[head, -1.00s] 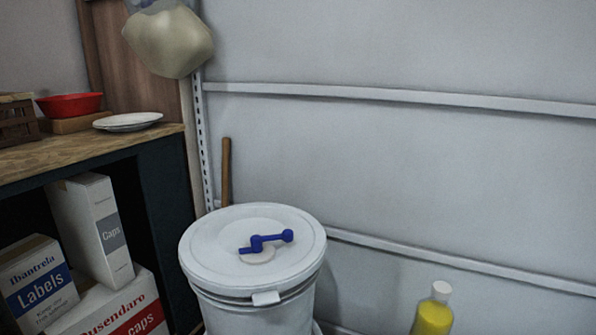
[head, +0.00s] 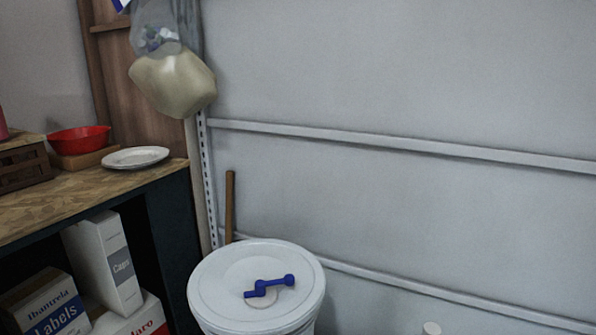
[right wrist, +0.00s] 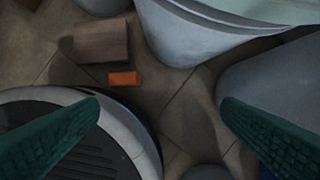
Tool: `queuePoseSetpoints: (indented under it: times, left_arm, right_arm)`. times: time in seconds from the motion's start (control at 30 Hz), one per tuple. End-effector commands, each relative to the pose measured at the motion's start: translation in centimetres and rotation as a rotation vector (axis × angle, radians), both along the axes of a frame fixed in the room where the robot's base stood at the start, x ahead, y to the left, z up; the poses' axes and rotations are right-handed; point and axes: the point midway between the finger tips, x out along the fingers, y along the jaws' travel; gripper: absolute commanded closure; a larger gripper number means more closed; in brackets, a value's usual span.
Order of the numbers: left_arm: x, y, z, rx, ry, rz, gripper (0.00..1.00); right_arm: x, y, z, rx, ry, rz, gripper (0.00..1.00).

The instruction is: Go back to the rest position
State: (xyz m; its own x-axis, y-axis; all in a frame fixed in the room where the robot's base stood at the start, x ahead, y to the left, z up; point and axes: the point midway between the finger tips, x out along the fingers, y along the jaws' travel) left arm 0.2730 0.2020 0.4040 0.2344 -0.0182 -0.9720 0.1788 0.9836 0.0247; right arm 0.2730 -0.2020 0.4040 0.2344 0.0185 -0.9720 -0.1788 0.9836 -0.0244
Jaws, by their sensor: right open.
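My right gripper (right wrist: 160,115) shows in the right wrist view as two green ridged fingers set wide apart, with nothing between them. It is open above the floor. Neither gripper shows in the head view, and my left gripper is in no view. A white lidded drum (head: 245,310) stands at the bottom of the head view, with a blue crank handle (head: 270,286) on its lid.
A wooden-topped shelf (head: 60,205) at left holds a red bowl (head: 79,139), a white plate (head: 135,158) and, below, boxes (head: 104,264). A bag (head: 172,82) hangs by the wall. In the right wrist view, an orange block (right wrist: 123,78) lies near a brown block (right wrist: 101,41).

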Motion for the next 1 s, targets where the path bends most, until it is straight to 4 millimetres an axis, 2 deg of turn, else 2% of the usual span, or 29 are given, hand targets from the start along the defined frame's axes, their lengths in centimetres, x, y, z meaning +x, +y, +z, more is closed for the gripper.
queuePoseSetpoints:
  times: [0.03,0.27,0.43,0.7,0.83,1.0]
  left_arm:
    - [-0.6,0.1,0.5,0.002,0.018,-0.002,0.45]
    - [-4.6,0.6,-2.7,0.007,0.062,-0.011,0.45]
    - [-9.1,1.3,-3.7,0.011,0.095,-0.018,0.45]
    - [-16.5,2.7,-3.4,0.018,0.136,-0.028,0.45]
    - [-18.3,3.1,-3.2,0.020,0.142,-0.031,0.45]
    - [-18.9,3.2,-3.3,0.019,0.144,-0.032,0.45]
  right_arm:
    - [-0.6,-0.1,0.6,-0.002,0.017,0.002,0.12]
    - [-4.6,-0.6,-2.7,-0.007,0.062,0.011,0.12]
    - [-9.0,-1.3,-3.7,-0.012,0.095,0.018,0.12]
    - [-16.5,-2.7,-3.4,-0.018,0.136,0.028,0.12]
    - [-18.3,-3.1,-3.2,-0.020,0.142,0.031,0.12]
    - [-18.9,-3.3,-3.3,-0.020,0.145,0.032,0.12]
